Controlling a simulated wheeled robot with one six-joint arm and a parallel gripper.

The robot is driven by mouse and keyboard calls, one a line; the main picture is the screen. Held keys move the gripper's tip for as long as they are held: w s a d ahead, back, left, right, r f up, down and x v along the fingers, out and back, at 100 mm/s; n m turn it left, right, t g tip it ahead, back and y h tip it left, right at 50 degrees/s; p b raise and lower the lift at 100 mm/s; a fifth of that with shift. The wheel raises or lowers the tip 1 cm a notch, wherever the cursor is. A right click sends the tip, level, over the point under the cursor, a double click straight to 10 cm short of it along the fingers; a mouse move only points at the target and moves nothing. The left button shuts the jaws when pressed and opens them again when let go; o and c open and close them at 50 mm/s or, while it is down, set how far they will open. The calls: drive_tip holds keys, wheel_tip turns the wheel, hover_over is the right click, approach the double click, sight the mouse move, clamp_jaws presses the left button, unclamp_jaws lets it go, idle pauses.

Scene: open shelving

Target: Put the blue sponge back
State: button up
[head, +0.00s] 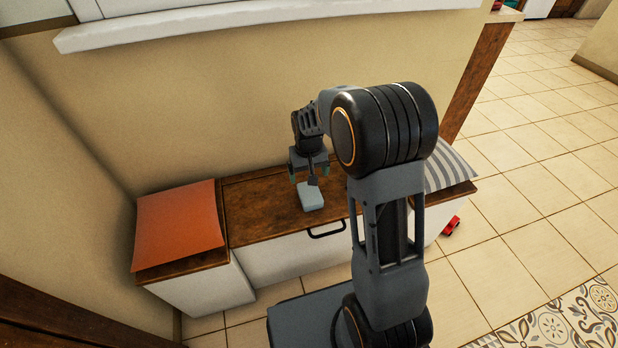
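The blue sponge (311,196), a pale blue rounded block, lies on the brown wooden top of a low white bench cabinet (262,208), near its front edge. My gripper (309,175) points down just above and behind the sponge. Its two fingers look spread apart with nothing between them. The sponge appears to rest on the wood, below the fingertips; whether they touch it cannot be told.
An orange cushion (178,226) covers the bench's left end. A grey-striped pillow (449,167) lies at the right end, partly behind my arm. A black handle (327,230) is on the cabinet front. A red toy car (451,226) is on the tiled floor. A windowsill (250,18) juts out above.

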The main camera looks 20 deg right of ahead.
drive_tip(key=s+r+t+p, duration=0.1)
drive_tip(key=s+r, duration=0.6)
drive_tip(key=r, duration=0.3)
drive_tip(key=s+r+t, duration=0.1)
drive_tip(key=s+r, duration=0.1)
drive_tip(key=s, duration=0.9)
drive_tip(key=shift+t, duration=0.4)
drive_tip(key=shift+d+r, duration=0.1)
